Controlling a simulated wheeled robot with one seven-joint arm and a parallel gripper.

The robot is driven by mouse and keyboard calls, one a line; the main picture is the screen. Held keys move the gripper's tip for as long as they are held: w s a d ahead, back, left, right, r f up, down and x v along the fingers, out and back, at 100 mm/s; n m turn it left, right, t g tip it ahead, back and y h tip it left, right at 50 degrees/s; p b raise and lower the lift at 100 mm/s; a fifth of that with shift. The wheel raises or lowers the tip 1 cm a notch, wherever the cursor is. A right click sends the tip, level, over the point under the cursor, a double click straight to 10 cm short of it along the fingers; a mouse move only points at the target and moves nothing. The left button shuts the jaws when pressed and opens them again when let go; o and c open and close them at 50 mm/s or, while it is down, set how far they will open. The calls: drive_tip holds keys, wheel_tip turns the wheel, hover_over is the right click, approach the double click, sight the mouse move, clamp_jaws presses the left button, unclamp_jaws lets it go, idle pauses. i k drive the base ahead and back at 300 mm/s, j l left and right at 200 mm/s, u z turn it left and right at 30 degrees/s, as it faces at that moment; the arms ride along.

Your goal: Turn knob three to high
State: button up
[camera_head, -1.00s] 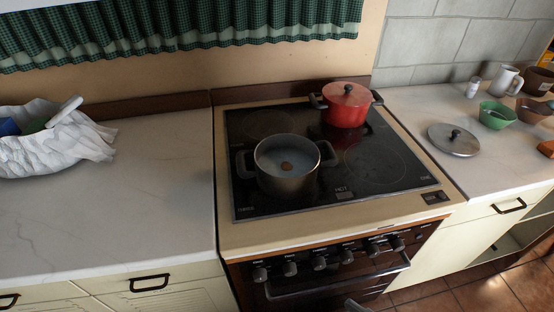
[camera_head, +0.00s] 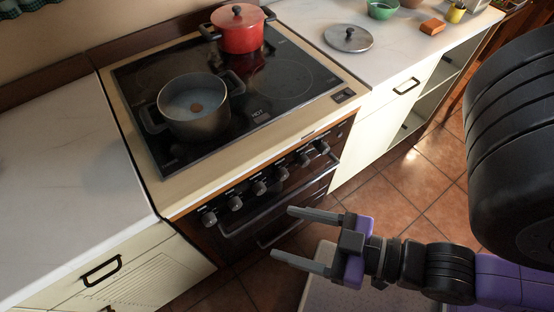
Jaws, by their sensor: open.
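A row of several dark knobs runs along the front panel of the stove (camera_head: 180,197). Counted from the left, the third knob (camera_head: 259,188) sits left of the panel's middle; its labels and pointer are too small to read. My gripper (camera_head: 282,232) is open and empty, its two grey fingers pointing left toward the oven front. In the picture it is below and right of the third knob, apart from the knobs. The oven handle bar (camera_head: 280,199) runs just below the knobs.
A grey pot (camera_head: 194,122) with pale liquid and a red lidded pot (camera_head: 242,36) stand on the black glass hob (camera_head: 165,158). A pot lid (camera_head: 349,38) lies on the right counter (camera_head: 308,22). Tiled floor (camera_head: 380,215) is open in front of the right cabinets.

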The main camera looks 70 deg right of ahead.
sight(259, 188)
drive_tip(key=k+l+u, duration=0.6)
drive_tip(key=k, duration=0.2)
